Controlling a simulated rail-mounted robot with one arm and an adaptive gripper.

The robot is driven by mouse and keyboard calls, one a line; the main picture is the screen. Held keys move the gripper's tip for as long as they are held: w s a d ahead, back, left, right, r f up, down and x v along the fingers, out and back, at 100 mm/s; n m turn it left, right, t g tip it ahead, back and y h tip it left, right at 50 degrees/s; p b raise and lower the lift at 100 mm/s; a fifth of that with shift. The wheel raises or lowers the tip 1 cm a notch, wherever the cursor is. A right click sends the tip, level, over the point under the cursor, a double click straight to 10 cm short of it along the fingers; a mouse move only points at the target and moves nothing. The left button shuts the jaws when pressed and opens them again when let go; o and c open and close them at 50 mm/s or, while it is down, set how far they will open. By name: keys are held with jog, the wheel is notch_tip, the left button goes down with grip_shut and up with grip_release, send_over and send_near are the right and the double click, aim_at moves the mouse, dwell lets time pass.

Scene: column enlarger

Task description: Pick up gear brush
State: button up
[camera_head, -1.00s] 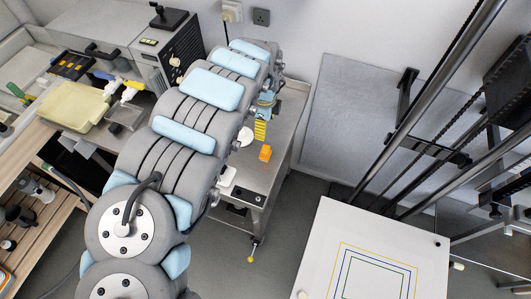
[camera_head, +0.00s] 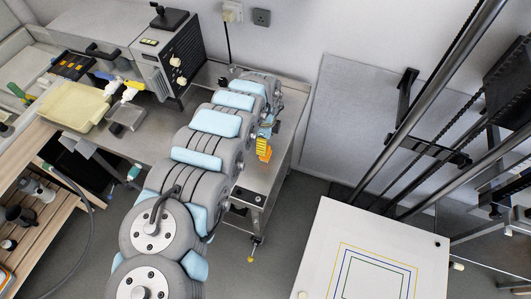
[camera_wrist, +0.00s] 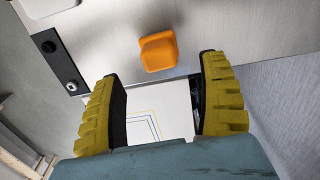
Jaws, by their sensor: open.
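A small orange block-like thing (camera_wrist: 158,52) lies on the grey metal bench top in the wrist view; it may be the gear brush, but no bristles show. In the head view the orange thing (camera_head: 266,156) sits right by my gripper (camera_head: 262,144), partly covered by it. My gripper (camera_wrist: 164,103) has yellow ribbed fingers with dark pads, spread apart and empty. In the wrist view the orange thing shows between and beyond the fingertips, clear of both.
The metal bench (camera_head: 285,140) has a dark panel with knobs (camera_wrist: 60,60) along its edge. A white board with coloured rectangles (camera_head: 375,250) lies lower right, near the metal column (camera_head: 430,100). A dark-fronted device (camera_head: 172,55) and a pale yellow tray (camera_head: 72,105) stand left.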

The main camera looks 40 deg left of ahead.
jog(key=shift+d+f, duration=0.1)
jog(key=shift+f, duration=2.6)
jog(key=c, duration=1.3)
